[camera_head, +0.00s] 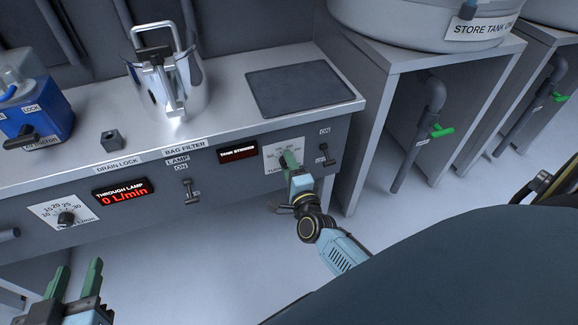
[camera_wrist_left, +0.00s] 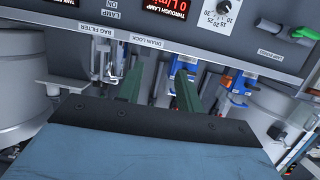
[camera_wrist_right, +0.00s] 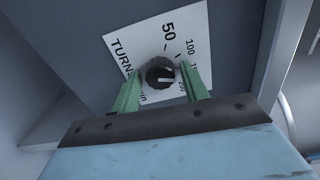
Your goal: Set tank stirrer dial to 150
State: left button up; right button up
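The tank stirrer dial is a black round knob (camera_wrist_right: 160,72) on a white scale plate (camera_wrist_right: 118,45) marked 50, 100 and higher numbers, some hidden. A pale mark shows on the knob; I cannot tell which number it points to. In the head view the plate (camera_head: 270,154) is on the panel's right part, the knob hidden by my gripper. My right gripper (camera_head: 290,160) is at the plate, its green fingers (camera_wrist_right: 162,86) apart on either side of the knob, with no clear contact. My left gripper (camera_head: 75,279) is open and empty at lower left; its fingers also show in the left wrist view (camera_wrist_left: 157,88).
A TANK STIRRER display (camera_head: 237,152) is left of the plate, its value unreadable. A switch (camera_head: 325,155) marked ON stands close on the right. A lamp switch (camera_head: 189,190), a THROUGH LAMP display (camera_head: 121,192) and another dial (camera_head: 66,218) are further left. Free floor lies below.

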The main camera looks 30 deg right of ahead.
jog(key=shift+o, duration=0.5)
pick_arm(q)
jog(key=s+a+f+g+y+p, duration=0.3)
jog(key=s+a+f+g, duration=0.2)
jog(key=s+f+g, duration=0.4)
jog(key=shift+s+f+n, duration=0.3)
jog(key=shift+s+n, duration=0.1)
jog(key=shift+s, duration=0.3)
pick_arm(e)
jog(key=v, duration=1.3)
jog(key=shift+s, duration=0.15)
pick_arm(q)
jog(key=shift+s+a, duration=0.1)
pick_arm(e)
jog(key=shift+s+a, duration=0.1)
